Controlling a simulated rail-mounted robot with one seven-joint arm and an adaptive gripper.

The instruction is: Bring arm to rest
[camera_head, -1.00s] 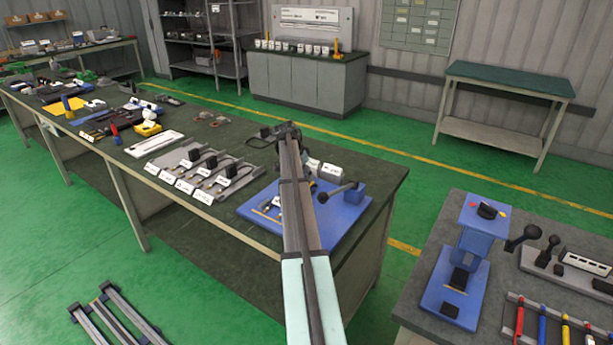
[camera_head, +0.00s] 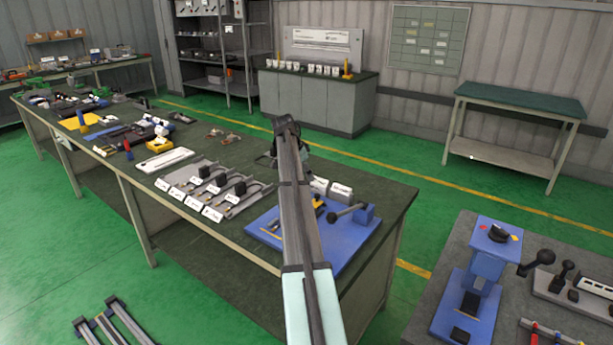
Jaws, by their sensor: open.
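My arm reaches from the bottom middle of the view out over the long dark-topped workbench (camera_head: 150,210). My gripper (camera_head: 267,160) is a small dark shape at the far end of the arm, partly hidden behind the arm link. It is open, and I see nothing held in it.
A second bench at the lower right holds a blue press (camera_head: 485,265) and tools. A green-topped table (camera_head: 520,100) stands empty at the back right. A grey cabinet (camera_head: 315,100) with white cups is at the back. Grey rails (camera_head: 115,325) lie at the lower left.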

